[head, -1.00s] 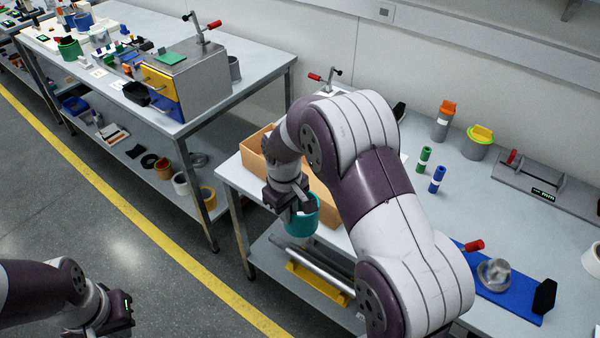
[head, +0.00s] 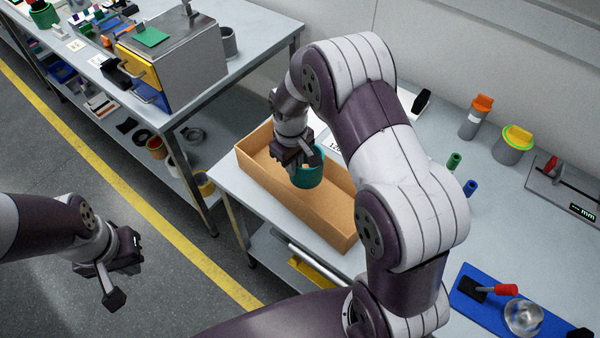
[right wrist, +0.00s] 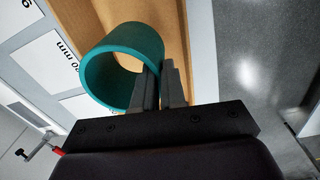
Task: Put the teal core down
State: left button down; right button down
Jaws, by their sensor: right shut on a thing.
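The teal core (head: 309,172) is a short hollow ring. My right gripper (head: 296,160) is shut on its wall. In the head view the core is over the open cardboard box (head: 343,228) on the near table; I cannot tell whether it touches the box floor. In the right wrist view the core (right wrist: 124,62) shows its open end, with the gripper fingers (right wrist: 160,85) pinching its rim. My left gripper (head: 112,275) is over the floor at the left, away from the table, and its jaws appear apart and empty.
A blue mat (head: 490,305) with a clear round object and a red-handled tool lies at the lower right. Orange-topped (head: 475,117) and yellow-topped (head: 514,143) containers stand behind. Green (head: 453,162) and blue (head: 470,188) cylinders stand nearby. Another table (head: 262,50) is at the left.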

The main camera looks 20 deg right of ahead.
aim_at(294, 179)
jog(key=shift+s+a+f, duration=0.1)
jog(key=shift+s+f, duration=0.1)
jog(key=shift+f, duration=0.4)
jog(key=shift+s+a+f, duration=0.1)
jog(key=shift+s+f, duration=0.05)
jog(key=shift+f, duration=0.4)
jog(key=f, duration=0.4)
jog(key=shift+w+d+p, duration=0.15)
jog(key=shift+w+p, duration=0.1)
jog(key=shift+p, duration=0.05)
pick_arm(q)
jog(key=shift+s+a+r, duration=0.1)
jog(key=shift+s+r, duration=0.15)
jog(key=shift+r, duration=0.2)
jog(key=shift+s, duration=0.1)
pick_arm(e)
jog(key=shift+s, duration=0.15)
jog(key=c, duration=1.6)
grip_release()
jog(key=shift+f, duration=0.15)
pick_arm(q)
jog(key=shift+f, duration=0.1)
pick_arm(e)
jog(key=shift+o, duration=0.6)
